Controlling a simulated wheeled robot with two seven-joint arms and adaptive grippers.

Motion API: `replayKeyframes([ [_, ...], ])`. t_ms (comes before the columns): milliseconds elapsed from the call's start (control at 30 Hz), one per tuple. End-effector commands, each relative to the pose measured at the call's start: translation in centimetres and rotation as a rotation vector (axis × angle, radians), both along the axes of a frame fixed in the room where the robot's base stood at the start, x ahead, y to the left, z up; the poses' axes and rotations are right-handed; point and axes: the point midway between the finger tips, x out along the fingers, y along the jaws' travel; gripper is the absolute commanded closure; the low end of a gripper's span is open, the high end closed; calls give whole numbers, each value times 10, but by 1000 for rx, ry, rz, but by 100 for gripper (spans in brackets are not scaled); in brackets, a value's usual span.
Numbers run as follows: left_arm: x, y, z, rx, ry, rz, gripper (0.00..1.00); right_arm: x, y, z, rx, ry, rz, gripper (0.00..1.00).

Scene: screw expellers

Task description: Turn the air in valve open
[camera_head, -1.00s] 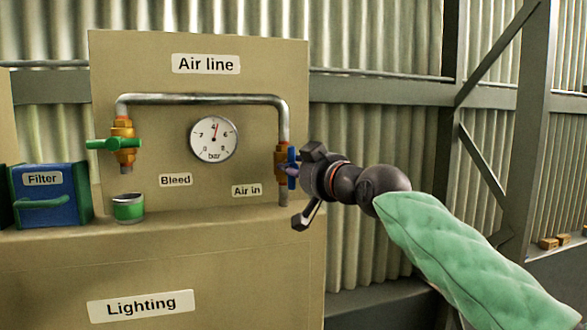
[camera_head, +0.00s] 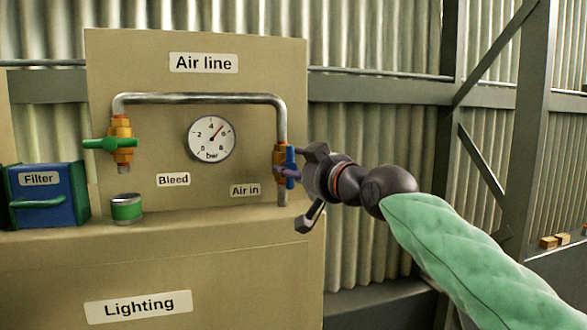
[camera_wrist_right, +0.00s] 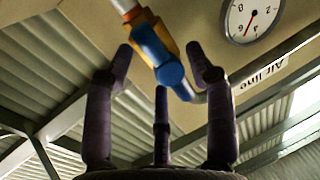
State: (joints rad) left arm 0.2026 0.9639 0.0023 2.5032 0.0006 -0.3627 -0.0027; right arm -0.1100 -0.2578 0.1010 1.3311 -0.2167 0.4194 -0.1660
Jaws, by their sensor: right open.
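The air in valve (camera_head: 279,160) has a brass body on the right-hand vertical pipe of the panel, above the "Air in" label (camera_head: 245,190). Its blue handle (camera_head: 291,162) looks upright, in line with the pipe. My right gripper (camera_head: 300,188) is at the handle's right side, fingers spread and open. In the right wrist view the blue handle (camera_wrist_right: 172,74) lies between the spread dark fingers (camera_wrist_right: 161,62), with no clear grip on it. Whether a finger touches it cannot be told. The gauge (camera_head: 211,139) needle points up and right, between 4 and 6. My left gripper is not in view.
The bleed valve (camera_head: 121,128) with a green crosswise handle is on the left pipe. A green tin (camera_head: 126,207) stands on the ledge below it. A blue filter box (camera_head: 50,195) is at the far left. Right of the panel is open room before the corrugated wall (camera_head: 380,160).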

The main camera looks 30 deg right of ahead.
Motion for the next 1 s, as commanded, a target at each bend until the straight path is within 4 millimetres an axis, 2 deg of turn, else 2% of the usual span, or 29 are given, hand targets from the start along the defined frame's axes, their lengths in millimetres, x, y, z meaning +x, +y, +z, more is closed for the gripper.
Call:
replayKeyframes([
  [300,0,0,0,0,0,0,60,-61,-2,1,-1,-3,0,45],
  [500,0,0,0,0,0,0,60,-92,-3,0,0,0,0,45],
  [700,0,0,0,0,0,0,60,-106,-3,-1,0,2,1,45],
  [1000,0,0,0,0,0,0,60,-108,-3,0,0,2,0,45],
])
